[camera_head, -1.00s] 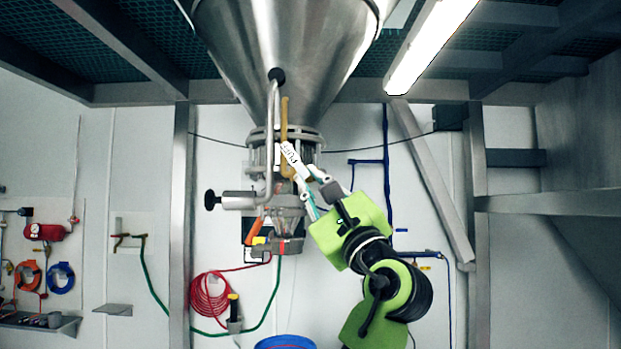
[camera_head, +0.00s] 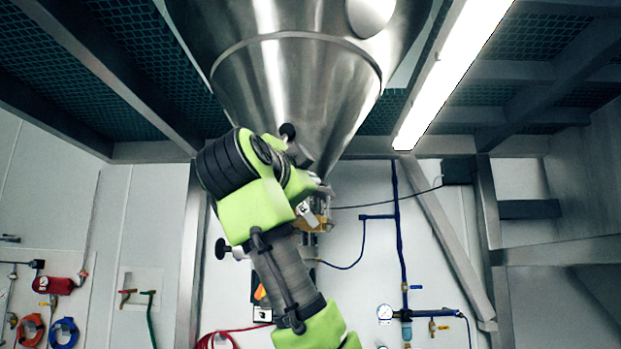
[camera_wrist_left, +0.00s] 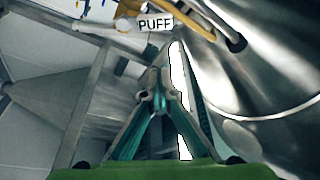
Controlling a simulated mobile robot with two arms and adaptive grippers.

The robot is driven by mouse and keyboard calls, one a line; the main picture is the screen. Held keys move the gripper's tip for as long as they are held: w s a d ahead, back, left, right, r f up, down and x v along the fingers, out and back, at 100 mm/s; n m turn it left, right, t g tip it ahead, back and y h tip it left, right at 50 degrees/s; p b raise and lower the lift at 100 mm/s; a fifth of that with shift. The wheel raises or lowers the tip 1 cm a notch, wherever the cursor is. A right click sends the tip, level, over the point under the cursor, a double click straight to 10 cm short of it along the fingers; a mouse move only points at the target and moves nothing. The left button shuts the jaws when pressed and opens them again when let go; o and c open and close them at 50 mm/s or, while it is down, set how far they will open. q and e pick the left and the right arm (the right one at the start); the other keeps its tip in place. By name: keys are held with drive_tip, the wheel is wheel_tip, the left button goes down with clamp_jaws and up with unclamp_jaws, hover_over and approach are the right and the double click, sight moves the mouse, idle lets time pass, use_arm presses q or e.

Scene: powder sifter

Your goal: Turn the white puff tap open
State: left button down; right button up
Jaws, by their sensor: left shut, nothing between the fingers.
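The white tap's label, reading PUFF (camera_wrist_left: 155,23), shows at the top of the left wrist view, just beyond my fingertips. A pale rod (camera_wrist_left: 95,27) runs left from it. In the head view only a small part of the white label (camera_head: 304,209) shows beside my arm, under the steel cone. My left gripper (camera_wrist_left: 160,88) is shut and empty, pointing up towards the label, with a small gap apparent. In the head view my green and black arm hides its fingers and most of the tap. My right gripper is not in view.
The large steel cone (camera_head: 320,110) stands above and behind my arm. A yellow part (camera_head: 323,219) sits beside the label. A black knob (camera_head: 221,248) sticks out at left. A blue pipe (camera_head: 401,235) runs down the wall at right.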

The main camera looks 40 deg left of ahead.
use_arm(q)
wheel_tip(320, 180, up, 2)
drive_tip(key=p, duration=0.5)
hover_over(304, 209)
drive_tip(key=w+d, duration=0.1)
drive_tip(key=d, duration=0.3)
drive_tip(key=s+a+f, duration=0.2)
drive_tip(key=f, duration=0.1)
drive_tip(key=shift+s+a+p, duration=0.25)
drive_tip(key=shift+a+p, duration=0.05)
drive_tip(key=shift+p, duration=0.05)
drive_tip(key=shift+w, duration=0.1)
